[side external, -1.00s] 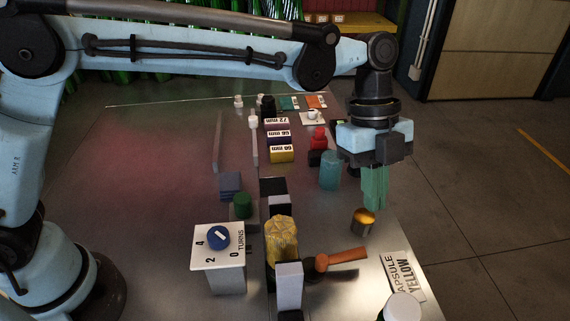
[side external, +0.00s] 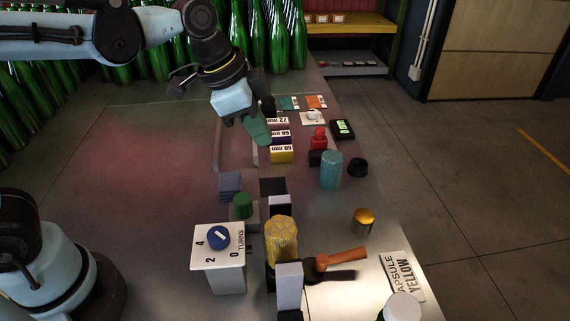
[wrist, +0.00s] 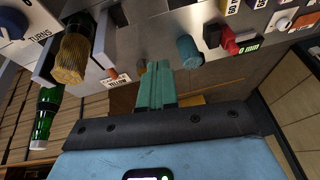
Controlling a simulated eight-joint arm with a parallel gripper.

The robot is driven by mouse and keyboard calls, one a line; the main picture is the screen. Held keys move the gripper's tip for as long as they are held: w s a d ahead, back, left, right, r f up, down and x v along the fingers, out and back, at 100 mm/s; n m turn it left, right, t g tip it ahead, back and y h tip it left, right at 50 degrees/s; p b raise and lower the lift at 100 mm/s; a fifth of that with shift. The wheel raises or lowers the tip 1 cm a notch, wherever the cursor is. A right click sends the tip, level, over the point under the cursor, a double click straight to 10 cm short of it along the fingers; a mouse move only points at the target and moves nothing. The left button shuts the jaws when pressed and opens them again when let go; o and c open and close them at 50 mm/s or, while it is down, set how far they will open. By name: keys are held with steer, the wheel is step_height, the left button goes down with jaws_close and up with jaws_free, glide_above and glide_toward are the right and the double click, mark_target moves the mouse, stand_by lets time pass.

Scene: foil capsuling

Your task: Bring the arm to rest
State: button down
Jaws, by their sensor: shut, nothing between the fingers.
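My gripper (side external: 259,141) is raised over the back part of the steel table, tilted, with its green fingers shut and nothing between them. In the side view its fingertips are in front of the labelled mm blocks, such as the yellow block (side external: 282,154); the gap between them cannot be told. In the wrist view the green fingers (wrist: 154,80) lie together and empty.
A teal cylinder (side external: 331,170) is at right. Green bottles (side external: 270,40) line the back. The table's left half (side external: 130,170) is clear.

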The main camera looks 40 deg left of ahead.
steer(key=s+a+f+n+t+y, duration=0.1)
steer(key=s+a+f+n, duration=0.1)
steer(key=a+n, duration=0.3)
steer(key=s+a+f+n+t+y, duration=0.1)
steer(key=s+a+f+n+t, duration=0.1)
steer(key=s+a+n, duration=0.2)
steer(key=shift+s+a+n+t, duration=0.3)
steer(key=shift+a+n, duration=0.1)
steer(key=shift+a, duration=0.5)
